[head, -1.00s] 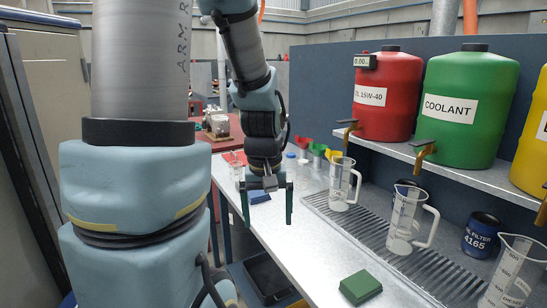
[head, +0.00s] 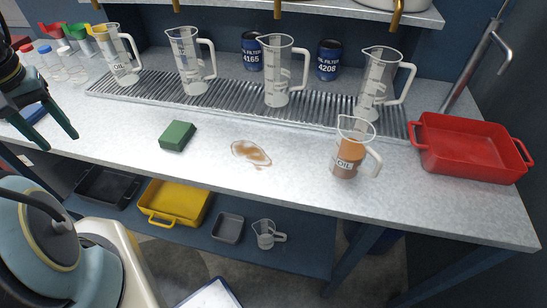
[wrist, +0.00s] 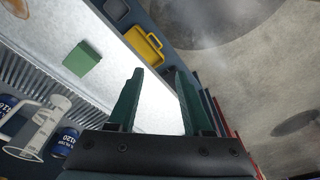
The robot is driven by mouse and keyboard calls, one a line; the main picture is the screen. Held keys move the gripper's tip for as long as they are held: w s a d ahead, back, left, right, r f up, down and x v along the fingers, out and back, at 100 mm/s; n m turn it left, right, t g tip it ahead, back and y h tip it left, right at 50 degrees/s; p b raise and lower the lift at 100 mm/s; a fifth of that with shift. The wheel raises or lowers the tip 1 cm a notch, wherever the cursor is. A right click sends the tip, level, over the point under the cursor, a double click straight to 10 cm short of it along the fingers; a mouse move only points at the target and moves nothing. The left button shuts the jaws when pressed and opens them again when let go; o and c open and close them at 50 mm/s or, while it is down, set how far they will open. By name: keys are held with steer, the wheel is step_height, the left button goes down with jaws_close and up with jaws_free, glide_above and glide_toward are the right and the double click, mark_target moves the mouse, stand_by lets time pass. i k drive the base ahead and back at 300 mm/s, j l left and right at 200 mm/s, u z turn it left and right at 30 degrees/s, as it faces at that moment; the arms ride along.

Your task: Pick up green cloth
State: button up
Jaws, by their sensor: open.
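The green cloth (head: 177,136) is a small folded block lying flat on the grey bench top (head: 225,180), left of a brown spill (head: 251,152). It also shows in the wrist view (wrist: 82,58), up and left of my fingers. My gripper (head: 58,138) is at the left edge of the head view, above the bench and left of the cloth. In the wrist view my gripper (wrist: 160,85) has its two green fingers apart with nothing between them. The gripper does not touch the cloth.
Several clear measuring jugs (head: 190,62) stand along the ribbed drain strip (head: 235,98). An oil jug (head: 350,150) and a red tray (head: 468,148) are to the right. A blue cloth (head: 30,113) lies near my gripper. The bench between the green cloth and spill is clear.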

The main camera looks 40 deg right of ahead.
mark_target(177, 134)
steer(key=z, duration=1.35)
steer(key=l+u, duration=0.1)
steer(key=u, duration=0.75)
steer(key=l+u, duration=0.15)
steer(key=u, duration=0.25)
steer(key=l+u, duration=0.1)
steer(key=u, duration=0.75)
steer(key=k+l+u, duration=0.15)
steer(key=k+l, duration=0.2)
